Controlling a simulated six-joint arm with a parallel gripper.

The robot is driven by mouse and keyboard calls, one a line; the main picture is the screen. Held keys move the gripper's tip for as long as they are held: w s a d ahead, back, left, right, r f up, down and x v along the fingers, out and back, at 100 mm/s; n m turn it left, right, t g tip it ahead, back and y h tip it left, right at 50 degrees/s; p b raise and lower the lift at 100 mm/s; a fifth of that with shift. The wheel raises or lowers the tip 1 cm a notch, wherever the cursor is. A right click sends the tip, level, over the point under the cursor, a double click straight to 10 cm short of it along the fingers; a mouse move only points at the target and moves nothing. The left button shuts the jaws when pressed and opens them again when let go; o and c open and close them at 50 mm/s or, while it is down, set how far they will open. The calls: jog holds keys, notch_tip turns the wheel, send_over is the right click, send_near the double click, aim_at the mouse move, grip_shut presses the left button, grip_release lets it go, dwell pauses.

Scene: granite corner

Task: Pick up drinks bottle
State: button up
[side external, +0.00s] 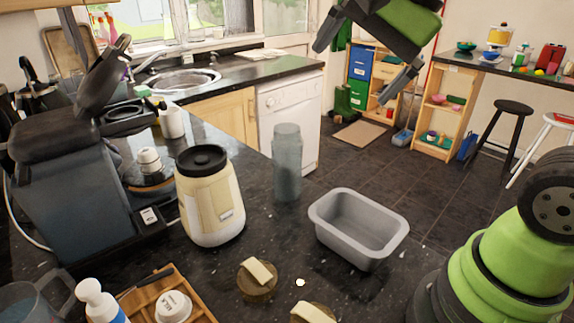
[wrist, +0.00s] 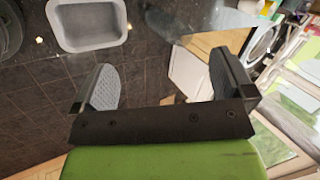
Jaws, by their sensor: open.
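The drinks bottle (side external: 287,165) is a translucent blue-grey bottle standing upright on the dark granite counter, between the cream jar and the grey tub. In the wrist view a faint translucent shape that looks like the bottle (wrist: 170,20) shows at the top edge, partly cut off. My gripper (side external: 361,64) is high above the counter, up and to the right of the bottle in the side view, and well apart from it. In the wrist view my gripper (wrist: 163,82) has its two fingers wide apart with nothing between them.
A grey tub (side external: 336,235) stands close right of the bottle. A cream jar with a black lid (side external: 212,200) stands to its left, a coffee machine (side external: 65,195) farther left. Lidded pots (side external: 257,278) and a wooden tray (side external: 140,300) lie in front. The air around the bottle's top is clear.

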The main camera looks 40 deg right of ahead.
jog(key=w+d+f+m, duration=0.2)
jog(key=w+f+m, duration=0.1)
jog(key=w+m, duration=0.35)
jog(key=m+g, duration=0.2)
jog(key=m, duration=0.7)
send_near(290, 129)
notch_tip(290, 129, down, 3)
jog(key=shift+m, duration=0.25)
jog(key=x, duration=0.4)
jog(key=shift+w+a, duration=0.25)
jog(key=shift+w, duration=0.1)
jog(key=x, duration=0.5)
jog(key=shift+w+f, duration=0.3)
jog(key=shift+w, duration=0.05)
jog(key=shift+c, duration=0.2)
jog(key=c, duration=1.2)
jog(key=shift+o, duration=0.2)
jog(key=shift+r, duration=0.1)
